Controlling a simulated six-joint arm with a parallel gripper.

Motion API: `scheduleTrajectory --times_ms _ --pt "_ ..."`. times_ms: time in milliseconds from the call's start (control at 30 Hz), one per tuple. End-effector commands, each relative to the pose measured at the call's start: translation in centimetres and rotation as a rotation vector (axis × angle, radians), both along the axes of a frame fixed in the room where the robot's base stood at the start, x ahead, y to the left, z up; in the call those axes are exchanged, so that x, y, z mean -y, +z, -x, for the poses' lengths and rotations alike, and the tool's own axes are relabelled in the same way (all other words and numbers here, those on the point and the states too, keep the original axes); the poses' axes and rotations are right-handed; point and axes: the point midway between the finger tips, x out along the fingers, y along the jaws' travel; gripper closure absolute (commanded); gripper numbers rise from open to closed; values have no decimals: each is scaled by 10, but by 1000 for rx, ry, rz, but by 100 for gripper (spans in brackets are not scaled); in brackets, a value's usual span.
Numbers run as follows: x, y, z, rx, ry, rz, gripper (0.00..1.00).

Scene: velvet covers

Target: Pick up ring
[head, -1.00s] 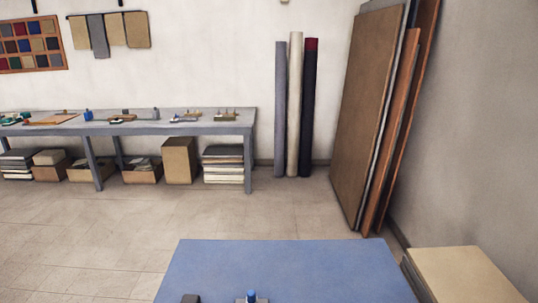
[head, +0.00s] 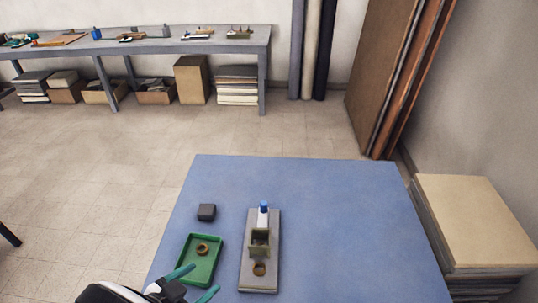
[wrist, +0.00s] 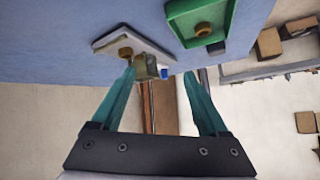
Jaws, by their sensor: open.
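A small brown ring (head: 202,249) lies in a shallow green tray (head: 191,279) on the blue table. A second brown ring (head: 259,269) lies on the near end of a grey board (head: 246,255), in front of a small olive open box (head: 260,239). In the wrist view, one ring shows in the tray (wrist: 203,30) and the other on the board (wrist: 126,53). My gripper (head: 199,280), with teal fingers, is open and empty near the tray's front edge in the head view. In the wrist view its fingers (wrist: 159,73) are spread apart, with nothing held.
A white bottle with a blue cap (head: 264,209) is at the board's far end. A dark grey block (head: 207,212) sits behind the tray. The blue table's right side (head: 350,230) is clear. Stacked boards (head: 470,215) stand at the right.

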Motion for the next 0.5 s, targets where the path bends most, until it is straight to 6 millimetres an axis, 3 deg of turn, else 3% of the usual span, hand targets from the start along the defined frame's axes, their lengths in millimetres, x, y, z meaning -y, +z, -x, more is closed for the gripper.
scheduleTrajectory --times_ms 33,100,167,267,500 --pt "6 -8 18 12 -14 101 23" --pt "16 -11 36 28 -38 212 23" --pt "22 -12 42 34 -51 261 23" --pt "35 -21 31 36 -61 284 23" --pt "68 -52 -18 36 -61 280 23"
